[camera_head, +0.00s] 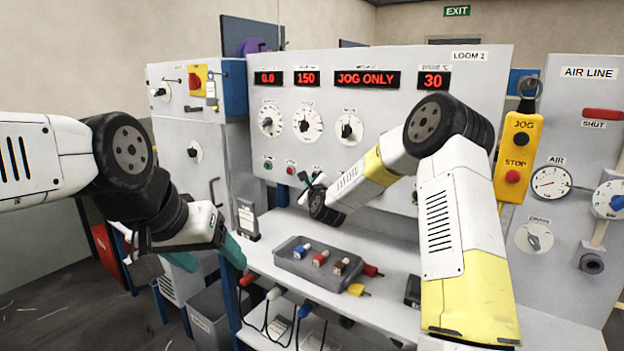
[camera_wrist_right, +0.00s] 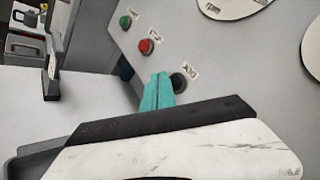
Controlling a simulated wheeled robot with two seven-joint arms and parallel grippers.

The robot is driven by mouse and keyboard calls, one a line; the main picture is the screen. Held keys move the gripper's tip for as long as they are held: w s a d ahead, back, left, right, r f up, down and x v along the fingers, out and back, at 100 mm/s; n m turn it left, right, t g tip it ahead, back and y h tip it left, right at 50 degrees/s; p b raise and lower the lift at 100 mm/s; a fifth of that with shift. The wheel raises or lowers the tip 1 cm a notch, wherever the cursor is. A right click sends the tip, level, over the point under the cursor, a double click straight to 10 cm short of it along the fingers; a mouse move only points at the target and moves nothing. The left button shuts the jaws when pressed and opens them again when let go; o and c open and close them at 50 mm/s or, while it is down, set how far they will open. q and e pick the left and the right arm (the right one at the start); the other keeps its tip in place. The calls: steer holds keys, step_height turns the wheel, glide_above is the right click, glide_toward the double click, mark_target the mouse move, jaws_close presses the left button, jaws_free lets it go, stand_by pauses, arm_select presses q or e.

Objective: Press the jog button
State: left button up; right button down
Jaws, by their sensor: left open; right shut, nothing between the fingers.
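The loom panel (camera_head: 390,105) carries a display (camera_head: 366,79) reading "JOG ONLY". In the right wrist view, a dark round button (camera_wrist_right: 181,82) sits beside a label that appears to read JOG. My right gripper (camera_wrist_right: 164,80) is shut and empty, its teal fingertips just beside this button; whether they touch the panel I cannot tell. In the head view, the right wrist largely hides that spot. A yellow pendant (camera_head: 519,147) at the right also has a black JOG button (camera_head: 521,139). My left gripper (camera_head: 208,256) is open and empty, left of the shelf.
A green button (camera_wrist_right: 126,22) and a red button (camera_wrist_right: 146,47) are close to the right gripper. A grey tray (camera_head: 318,270) with small coloured parts lies on the shelf below. Pendant STOP (camera_head: 513,176) is red. A grey bin (camera_head: 213,318) stands below my left gripper.

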steer(key=shift+w+d, duration=0.1)
stand_by(0.6)
steer(key=shift+w+d, duration=0.2)
steer(key=shift+w, duration=0.05)
steer(key=shift+w+d, duration=0.25)
steer(key=shift+w, duration=0.15)
stand_by(0.9)
steer(key=shift+s, duration=0.1)
steer(key=shift+s+a, duration=0.5)
steer(key=shift+s, duration=0.15)
steer(key=shift+s+a, duration=0.1)
steer(key=shift+s+a, duration=0.7)
steer(key=shift+s, duration=0.3)
steer(key=shift+s+a, duration=0.65)
steer(key=shift+s, duration=0.3)
stand_by(3.0)
